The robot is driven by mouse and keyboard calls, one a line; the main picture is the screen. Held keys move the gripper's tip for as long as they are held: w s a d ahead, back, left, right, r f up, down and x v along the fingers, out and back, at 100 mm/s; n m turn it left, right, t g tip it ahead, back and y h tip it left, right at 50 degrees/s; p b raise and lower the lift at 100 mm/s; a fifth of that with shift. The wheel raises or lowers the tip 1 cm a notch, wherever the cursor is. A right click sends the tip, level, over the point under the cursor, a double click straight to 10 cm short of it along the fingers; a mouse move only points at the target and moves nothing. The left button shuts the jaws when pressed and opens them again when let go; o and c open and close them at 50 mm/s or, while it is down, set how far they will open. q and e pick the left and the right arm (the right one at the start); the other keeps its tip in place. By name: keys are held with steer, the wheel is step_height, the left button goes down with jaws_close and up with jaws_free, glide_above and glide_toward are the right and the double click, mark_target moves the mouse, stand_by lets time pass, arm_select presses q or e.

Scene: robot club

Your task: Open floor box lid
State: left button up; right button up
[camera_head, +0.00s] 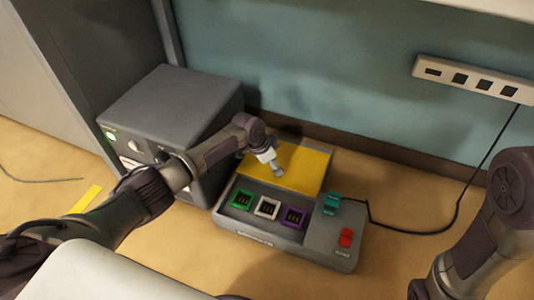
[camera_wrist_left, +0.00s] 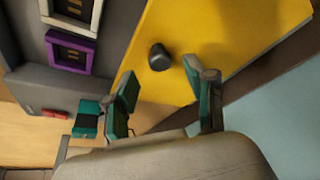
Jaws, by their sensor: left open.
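The floor box (camera_head: 230,222) is a grey case on the floor with a yellow lid (camera_head: 308,172). The lid lies flat and looks closed. In the left wrist view the yellow lid (camera_wrist_left: 225,35) carries a dark round knob (camera_wrist_left: 158,57). My left gripper (camera_head: 272,165) is above the lid in the head view. In the left wrist view its two fingers (camera_wrist_left: 167,92) are open and apart, with the knob ahead of the gap and nothing between them. Whether a fingertip touches the lid cannot be told. My right arm shows at the right edge; its gripper is out of view.
Green, white and purple sockets (camera_head: 267,208) line the box front. A grey cabinet unit (camera_head: 170,105) stands left. A power strip (camera_head: 474,80) is on the wall behind.

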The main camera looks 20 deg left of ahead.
arm_select(q)
steer(key=v, duration=0.8)
steer(key=shift+s+r, duration=0.2)
steer(key=shift+r, duration=0.15)
steer(key=shift+a, duration=0.1)
